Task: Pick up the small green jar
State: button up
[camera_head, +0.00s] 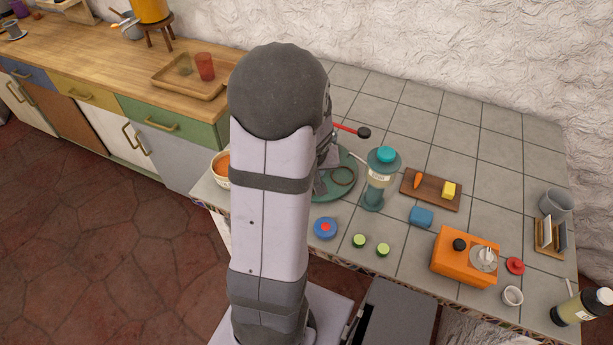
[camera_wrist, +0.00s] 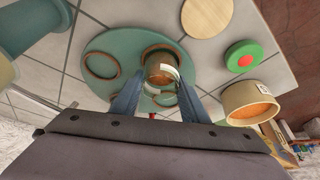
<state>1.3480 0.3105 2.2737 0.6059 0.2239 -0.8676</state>
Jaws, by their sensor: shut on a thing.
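In the wrist view my gripper (camera_wrist: 160,85) has its two blue-grey fingers on either side of a small jar (camera_wrist: 161,69). The jar has a brownish top, a pale band and some green below. My gripper is shut on it. The jar shows over a round teal tray (camera_wrist: 101,40) with ring-shaped places; I cannot tell whether it touches the tray. In the head view my arm hides the jar and most of the gripper, and the teal tray (camera_head: 349,188) shows partly behind the arm.
A tall teal-lidded container (camera_head: 377,182) stands close right of the tray. A bowl with orange contents (camera_head: 221,169) is at the left. A blue disc with a red centre (camera_head: 325,228), a cutting board (camera_head: 421,191) and an orange box (camera_head: 459,261) are nearby. The back tiles are clear.

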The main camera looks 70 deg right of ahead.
notch_tip(320, 180, up, 10)
jog(key=p, duration=0.1)
jog(key=w+a+f+n+t+y+b, duration=0.25)
jog(key=w+a+n, duration=0.45)
jog(key=w, duration=0.6)
jog(key=s+a+r+m+g+h, duration=0.15)
jog(key=s+m+g, duration=0.95)
jog(key=m, duration=1.4)
jog(key=shift+s+a+f+t+p, duration=0.15)
jog(key=shift+s+f+t, duration=0.2)
jog(key=shift+f, duration=0.8)
jog(key=shift+s+a+f+t+p, duration=0.2)
jog(key=shift+f+t, duration=0.15)
jog(key=shift+f, duration=0.85)
jog(key=shift+s+a+f+t+p, duration=0.15)
jog(key=shift+s+f+t, duration=0.2)
jog(key=shift+f, duration=0.8)
jog(key=shift+w+f, duration=0.1)
jog(key=shift+f, duration=1.4)
